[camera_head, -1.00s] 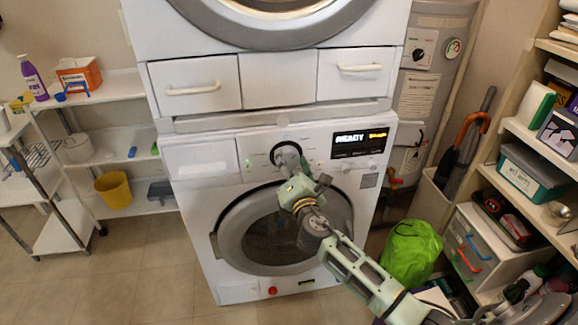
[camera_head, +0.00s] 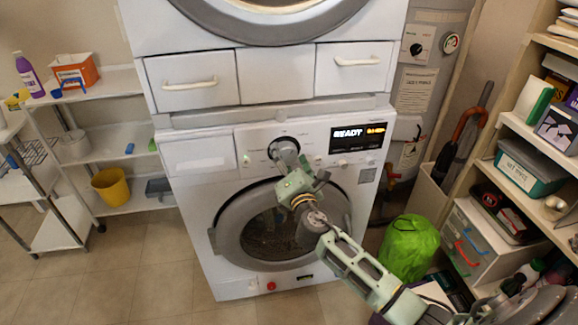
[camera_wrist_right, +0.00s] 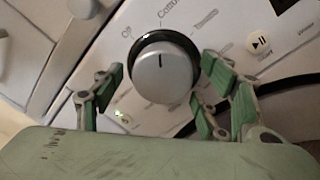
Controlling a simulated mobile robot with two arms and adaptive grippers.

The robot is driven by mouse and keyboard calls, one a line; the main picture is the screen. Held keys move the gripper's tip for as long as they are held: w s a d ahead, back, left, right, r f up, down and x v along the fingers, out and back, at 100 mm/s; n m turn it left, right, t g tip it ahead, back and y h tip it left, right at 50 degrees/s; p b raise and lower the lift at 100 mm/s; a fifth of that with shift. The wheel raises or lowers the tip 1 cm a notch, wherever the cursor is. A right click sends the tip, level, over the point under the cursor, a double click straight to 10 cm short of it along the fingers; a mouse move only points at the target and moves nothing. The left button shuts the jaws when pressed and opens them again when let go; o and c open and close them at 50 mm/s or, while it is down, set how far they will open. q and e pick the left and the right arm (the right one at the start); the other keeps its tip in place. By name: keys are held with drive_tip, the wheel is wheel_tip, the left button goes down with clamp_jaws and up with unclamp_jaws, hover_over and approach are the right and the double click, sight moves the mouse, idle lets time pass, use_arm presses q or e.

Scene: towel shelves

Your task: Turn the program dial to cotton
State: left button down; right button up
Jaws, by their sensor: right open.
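The washing machine (camera_head: 200,205) faces me, with its program dial (camera_head: 283,141) on the control panel left of the lit display (camera_head: 357,138), which reads READY. In the right wrist view the dial (camera_wrist_right: 163,75) is a round grey knob in a dark ring. Its dark mark points up, roughly towards a label that looks like "Cotton"; "Off" is to the left. My right gripper (camera_wrist_right: 158,90) is open, its green fingers on either side of the knob with visible gaps. In the head view my right gripper (camera_head: 288,160) partly covers the dial. My left gripper is not in view.
A second machine with white drawers (camera_head: 270,75) is stacked above. A green bag (camera_head: 409,247) and a shelf unit (camera_head: 485,165) stand right. White shelves (camera_head: 115,140) with a yellow bucket (camera_head: 111,187) stand left. A play/pause button (camera_wrist_right: 259,43) is near the dial.

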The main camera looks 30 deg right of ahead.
drive_tip(key=v, duration=1.1)
drive_tip(key=shift+s, duration=0.4)
drive_tip(key=shift+w+a+r, duration=0.1)
drive_tip(key=shift+a, duration=0.05)
